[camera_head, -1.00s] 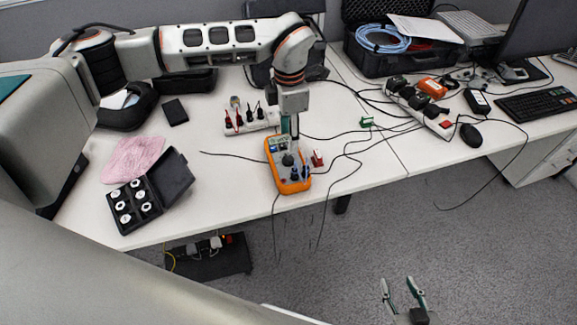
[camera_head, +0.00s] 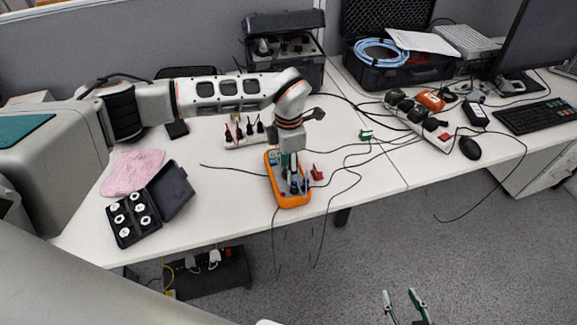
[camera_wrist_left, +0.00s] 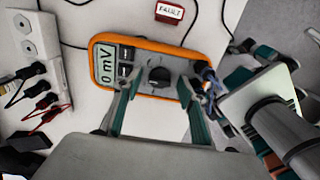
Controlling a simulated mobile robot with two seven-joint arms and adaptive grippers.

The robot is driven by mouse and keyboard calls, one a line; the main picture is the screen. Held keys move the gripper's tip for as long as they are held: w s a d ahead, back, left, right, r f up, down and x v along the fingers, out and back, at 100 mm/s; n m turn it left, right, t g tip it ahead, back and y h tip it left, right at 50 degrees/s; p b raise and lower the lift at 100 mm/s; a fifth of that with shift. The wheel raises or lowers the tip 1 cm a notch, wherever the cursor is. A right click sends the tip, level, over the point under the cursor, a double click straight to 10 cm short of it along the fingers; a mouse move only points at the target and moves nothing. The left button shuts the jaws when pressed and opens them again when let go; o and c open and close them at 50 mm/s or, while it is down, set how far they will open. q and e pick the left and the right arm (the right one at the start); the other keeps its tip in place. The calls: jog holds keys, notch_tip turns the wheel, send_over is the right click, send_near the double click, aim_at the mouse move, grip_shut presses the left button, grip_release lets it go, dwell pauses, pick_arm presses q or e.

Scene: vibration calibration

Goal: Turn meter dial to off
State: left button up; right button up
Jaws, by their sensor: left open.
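The orange multimeter (camera_head: 293,201) lies on the white table below my left gripper (camera_head: 293,178). In the left wrist view the meter (camera_wrist_left: 208,42) has a display (camera_wrist_left: 106,76) reading 0 mV and a dark round dial (camera_wrist_left: 159,77). My left gripper (camera_wrist_left: 157,88) is open, its green fingertips apart on either side of the dial. I cannot tell whether either touches it. In the head view the gripper hides the dial. My right gripper (camera_head: 405,298) is open and empty at the bottom edge, over the floor.
A red FAULT block (camera_wrist_left: 169,11) stands beside the meter. A white power strip (camera_head: 243,138) with plugs is behind it. Black test leads (camera_head: 345,178) cross the table to the right. An open black weight case (camera_head: 128,218) and pink cloth (camera_head: 132,172) lie left.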

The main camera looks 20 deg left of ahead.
pick_arm(q)
jog(key=c, duration=1.1)
jog(key=shift+n, duration=0.3)
jog(key=n+p, duration=0.1)
jog(key=n, duration=0.1)
jog(key=shift+r+n, duration=0.1)
jog(key=shift+n, duration=0.2)
jog(key=n, duration=0.3)
jog(key=shift+w, duration=0.1)
jog(key=shift+n+p, duration=0.35)
jog(key=shift+n, duration=0.45)
jog(key=o, duration=1.1)
